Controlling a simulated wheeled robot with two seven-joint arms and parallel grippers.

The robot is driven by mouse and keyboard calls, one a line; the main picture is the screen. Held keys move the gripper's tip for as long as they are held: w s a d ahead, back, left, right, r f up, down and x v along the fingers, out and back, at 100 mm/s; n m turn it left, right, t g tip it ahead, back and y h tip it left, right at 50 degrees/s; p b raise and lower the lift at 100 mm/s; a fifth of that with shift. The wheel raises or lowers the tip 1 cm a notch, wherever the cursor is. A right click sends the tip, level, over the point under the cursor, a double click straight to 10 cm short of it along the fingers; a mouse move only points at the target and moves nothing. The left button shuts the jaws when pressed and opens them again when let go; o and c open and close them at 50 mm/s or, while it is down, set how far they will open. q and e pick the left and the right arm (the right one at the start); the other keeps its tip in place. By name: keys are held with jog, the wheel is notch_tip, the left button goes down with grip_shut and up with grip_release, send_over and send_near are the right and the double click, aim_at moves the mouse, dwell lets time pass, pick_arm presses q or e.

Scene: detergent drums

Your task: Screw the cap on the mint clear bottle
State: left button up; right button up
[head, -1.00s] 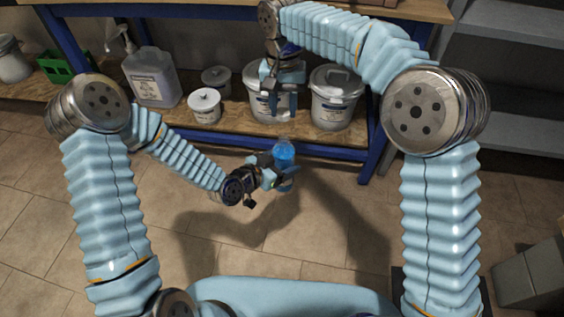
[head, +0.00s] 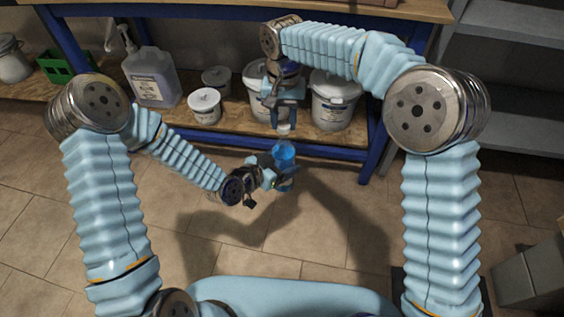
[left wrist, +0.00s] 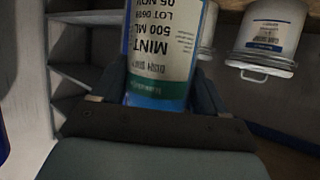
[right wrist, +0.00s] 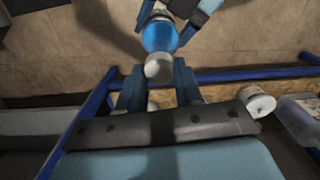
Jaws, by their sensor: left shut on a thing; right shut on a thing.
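The mint bottle (head: 284,154) is clear with blue contents. My left gripper (head: 275,178) is shut around it and holds it up in front of the shelf. Its white label, reading MINT upside down, fills the middle of the left wrist view (left wrist: 165,45). My right gripper (head: 284,112) is above the bottle, pointing down, shut on a small whitish cap (head: 285,128). In the head view the cap is over the bottle's top with a small gap showing. In the right wrist view the cap (right wrist: 158,68) sits between the fingertips and partly overlaps the blue bottle (right wrist: 159,36).
Behind the grippers, a low wooden shelf (head: 240,120) with blue legs holds white lidded drums (head: 336,100), a small white tub (head: 205,106) and a pump jug (head: 152,78). A green crate (head: 62,65) is at the left. The tiled floor in front is clear.

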jog(key=shift+r, duration=0.1)
dwell(0.5)
jog(key=shift+s+f, duration=0.1)
jog(key=shift+f, duration=0.8)
jog(key=shift+f, duration=0.6)
